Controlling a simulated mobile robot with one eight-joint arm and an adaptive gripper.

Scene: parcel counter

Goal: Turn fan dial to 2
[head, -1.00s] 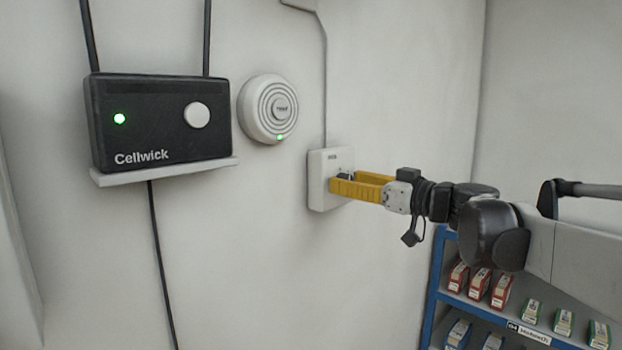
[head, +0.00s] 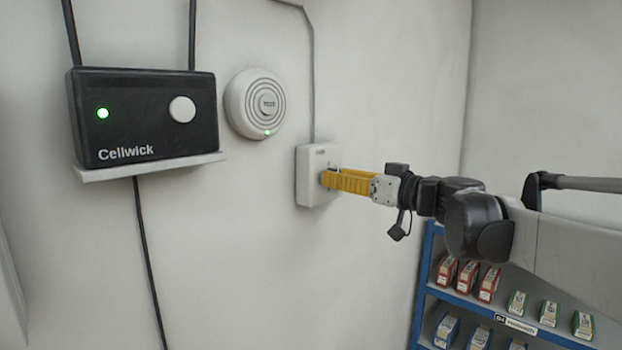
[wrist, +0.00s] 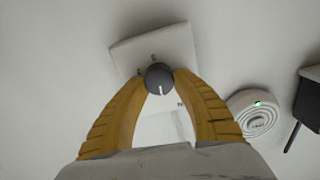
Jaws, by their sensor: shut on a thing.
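The fan dial (wrist: 159,78) is a dark grey round knob with a white pointer line, seen in the wrist view on a white wall plate (wrist: 181,48). The plate also shows in the head view (head: 308,180), where my gripper hides the dial. My gripper (head: 325,180) has yellow fingers and reaches the plate from the right. In the wrist view its fingertips (wrist: 160,80) are shut on the dial from both sides. The pointer line aims toward the bottom of the wrist view. The marks around the dial are too small to read.
A black Cellwick box (head: 150,130) with a green light sits on a small wall shelf (head: 150,167). A round white device (head: 255,104) is mounted between it and the plate. A blue-framed rack (head: 418,285) with small boxes stands at the lower right.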

